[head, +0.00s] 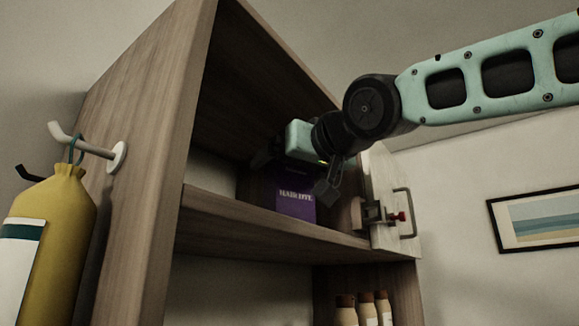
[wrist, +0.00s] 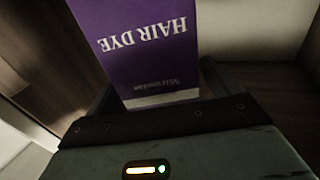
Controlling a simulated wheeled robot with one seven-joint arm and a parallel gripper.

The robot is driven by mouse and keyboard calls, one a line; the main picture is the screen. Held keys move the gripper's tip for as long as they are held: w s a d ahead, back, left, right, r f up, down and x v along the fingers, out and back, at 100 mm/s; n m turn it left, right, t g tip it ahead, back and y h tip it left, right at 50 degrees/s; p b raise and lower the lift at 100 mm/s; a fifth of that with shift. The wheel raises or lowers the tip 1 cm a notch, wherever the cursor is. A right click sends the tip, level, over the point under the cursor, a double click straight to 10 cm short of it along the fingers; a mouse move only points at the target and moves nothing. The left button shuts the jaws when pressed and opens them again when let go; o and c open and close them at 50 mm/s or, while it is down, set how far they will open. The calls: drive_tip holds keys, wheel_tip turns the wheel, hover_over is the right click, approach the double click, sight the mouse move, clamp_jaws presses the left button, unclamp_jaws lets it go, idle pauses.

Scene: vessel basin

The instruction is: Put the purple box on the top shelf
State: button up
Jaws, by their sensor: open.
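The purple box (head: 296,205), labelled hair dye, stands upright on the upper shelf board (head: 225,212) of the wooden cabinet. My gripper (head: 294,176) is inside that upper compartment, at the upper part of the box. Its jaws are open, with one finger on either side of the box. In the wrist view the box (wrist: 145,45) fills the space in front of the gripper palm, and the dark fingers show partly beside it. I cannot tell whether either finger touches the box. My gripper hides the box's top in the head view.
A pale open door (head: 382,190) with a handle and a red-tipped latch is at the compartment's right. Several corked bottles (head: 364,308) stand below. A yellow bag (head: 60,235) hangs from a hook (head: 88,146) on the cabinet's left side. A framed picture (head: 537,217) hangs at right.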

drive_tip(key=b+v, duration=0.8)
drive_tip(key=v, duration=0.4)
idle(0.5)
